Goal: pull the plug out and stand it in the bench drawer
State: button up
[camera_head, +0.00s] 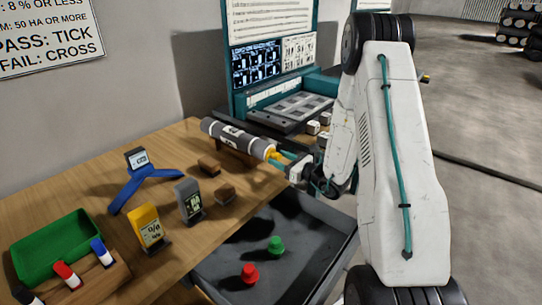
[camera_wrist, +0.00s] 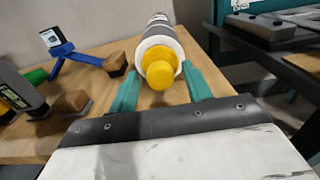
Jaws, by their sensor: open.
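The yellow plug (camera_head: 270,153) sits in the near end of the grey roll (camera_head: 232,136), which lies on the bench. In the wrist view the plug (camera_wrist: 160,73) faces me, its round knob sticking out of the roll's pale rim (camera_wrist: 143,46). My gripper (camera_head: 284,162) is open at this end of the roll. In the wrist view its teal fingers (camera_wrist: 160,90) stand left and right of the plug, with gaps showing. The bench drawer (camera_head: 215,285) is pulled open below, with a red plug (camera_head: 250,273) and a green plug (camera_head: 276,245) standing in it.
On the bench (camera_head: 180,143) are wooden blocks (camera_head: 209,165), a blue stand with a meter (camera_head: 140,178), a yellow meter (camera_head: 147,226), a grey meter (camera_head: 188,200), a green tray (camera_head: 50,245) and several markers (camera_head: 66,275). A teal-framed station (camera_head: 270,60) stands behind. The drawer has free floor around its plugs.

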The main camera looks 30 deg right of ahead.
jog(key=c, duration=0.8)
jog(key=shift+r, duration=0.1)
jog(key=shift+v, duration=3.05)
